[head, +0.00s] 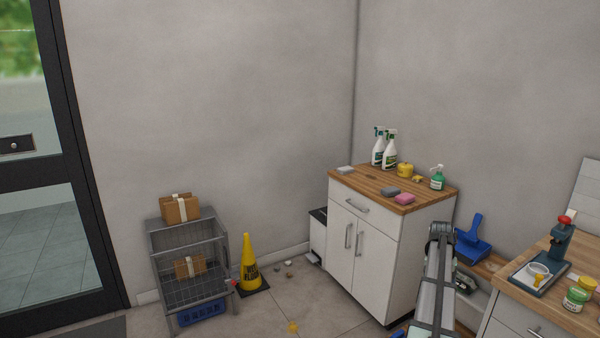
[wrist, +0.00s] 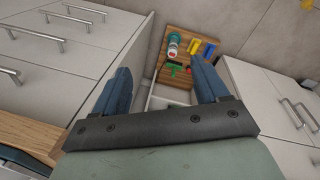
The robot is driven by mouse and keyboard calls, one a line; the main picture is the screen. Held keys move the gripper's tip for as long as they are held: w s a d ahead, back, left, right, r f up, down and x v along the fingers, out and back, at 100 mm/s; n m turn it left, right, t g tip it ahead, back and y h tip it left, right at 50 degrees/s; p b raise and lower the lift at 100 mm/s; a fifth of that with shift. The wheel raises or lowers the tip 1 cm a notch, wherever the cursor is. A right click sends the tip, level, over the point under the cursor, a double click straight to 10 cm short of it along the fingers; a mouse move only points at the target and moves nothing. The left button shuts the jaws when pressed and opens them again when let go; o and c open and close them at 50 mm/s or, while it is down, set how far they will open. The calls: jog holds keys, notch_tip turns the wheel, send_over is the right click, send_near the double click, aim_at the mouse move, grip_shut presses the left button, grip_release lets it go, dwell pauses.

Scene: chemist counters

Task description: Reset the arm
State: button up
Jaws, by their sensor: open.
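My gripper (wrist: 162,76) is open, its two dark blue fingers spread wide in the wrist view with nothing between them. It points at the gap between white cabinets, where a low wooden surface (wrist: 171,77) lies beyond the fingertips. In the head view my arm rises at the lower right, in front of the white cabinet. I cannot make out the gripper's fingers there.
The wooden surface bears a green-and-white container (wrist: 173,44) and small coloured things. White drawers (wrist: 60,50) flank the left. A wood-topped cabinet (head: 362,255) holds spray bottles (head: 389,150) and sponges. A blue dustpan (head: 472,245) and a counter with a red-knobbed press (head: 563,240) stand right.

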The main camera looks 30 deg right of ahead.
jog(key=w+a+f+n+g+y, duration=0.1)
jog(key=w+a+f+n, duration=0.1)
jog(key=a+f, duration=0.85)
jog(key=w+a+f+n, duration=0.2)
jog(key=a+f, duration=0.6)
jog(key=a, duration=0.6)
jog(key=w+a+f+n+g+y, duration=0.1)
jog(key=a+f+n, duration=0.1)
jog(key=a+f, duration=0.85)
jog(key=s+a+f+n+g, duration=0.1)
jog(key=s+a+f+n, duration=0.2)
jog(key=s+a, duration=1)
jog(key=s+a+f+n+g, duration=0.2)
jog(key=s+a+f, duration=0.6)
jog(key=a, duration=1)
jog(key=s+n, duration=0.2)
jog(key=s, duration=0.2)
jog(key=shift+s+h, duration=0.3)
jog(key=shift+s, duration=0.05)
